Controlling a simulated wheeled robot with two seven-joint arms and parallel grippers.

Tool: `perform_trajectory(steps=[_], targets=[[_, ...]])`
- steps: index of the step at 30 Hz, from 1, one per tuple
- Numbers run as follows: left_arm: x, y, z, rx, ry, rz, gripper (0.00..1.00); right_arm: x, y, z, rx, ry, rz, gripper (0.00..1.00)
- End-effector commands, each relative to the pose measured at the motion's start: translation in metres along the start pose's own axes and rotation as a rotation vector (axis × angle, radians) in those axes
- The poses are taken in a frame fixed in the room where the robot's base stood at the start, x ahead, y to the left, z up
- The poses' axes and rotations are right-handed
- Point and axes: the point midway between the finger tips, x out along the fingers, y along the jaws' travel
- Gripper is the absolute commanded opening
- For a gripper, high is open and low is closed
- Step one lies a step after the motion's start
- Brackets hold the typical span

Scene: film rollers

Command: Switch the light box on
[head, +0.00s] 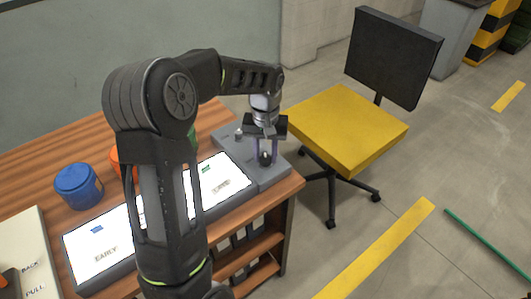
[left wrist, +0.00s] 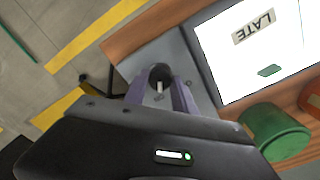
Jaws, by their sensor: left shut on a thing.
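The light box (head: 222,203) lies on the wooden table, and its long top panel is bright white; its panel also shows in the left wrist view (left wrist: 285,55). A grey end section (head: 273,173) at its right end carries a dark round knob (left wrist: 160,72) with a pale mark below it. My left gripper (head: 265,153) points down over this section. Its two purple fingers are shut on the knob, one on each side. My left arm hides the middle of the light box. My right gripper is in neither view.
A blue container (head: 78,187) and an orange one (head: 115,158) stand behind the light box; a green one (left wrist: 272,137) is close beside it. A pale board (head: 30,250) marked BACK and PULL lies left. A yellow-seated chair (head: 345,125) stands beyond the table's right end.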

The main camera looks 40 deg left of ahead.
Motion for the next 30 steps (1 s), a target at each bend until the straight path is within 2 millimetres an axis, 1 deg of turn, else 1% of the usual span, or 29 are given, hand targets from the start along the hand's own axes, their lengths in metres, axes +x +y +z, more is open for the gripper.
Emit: perform_trajectory(steps=[10,11,18,26,30], targets=[[-0.0004,0.0003,-0.0003,0.007,0.001,0.000,0.00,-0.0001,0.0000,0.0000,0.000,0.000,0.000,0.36],[-0.0004,0.0003,-0.0003,0.007,0.001,0.000,0.34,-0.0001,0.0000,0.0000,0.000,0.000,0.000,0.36],[-0.0003,0.0002,-0.0002,0.005,0.001,0.000,0.53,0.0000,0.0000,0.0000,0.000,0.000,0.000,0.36],[-0.0007,0.0001,-0.0001,0.004,0.001,0.000,0.54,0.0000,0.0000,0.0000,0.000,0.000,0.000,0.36],[-0.0085,0.0003,-0.0006,0.004,0.002,0.000,0.54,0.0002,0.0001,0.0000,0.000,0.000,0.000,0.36]])
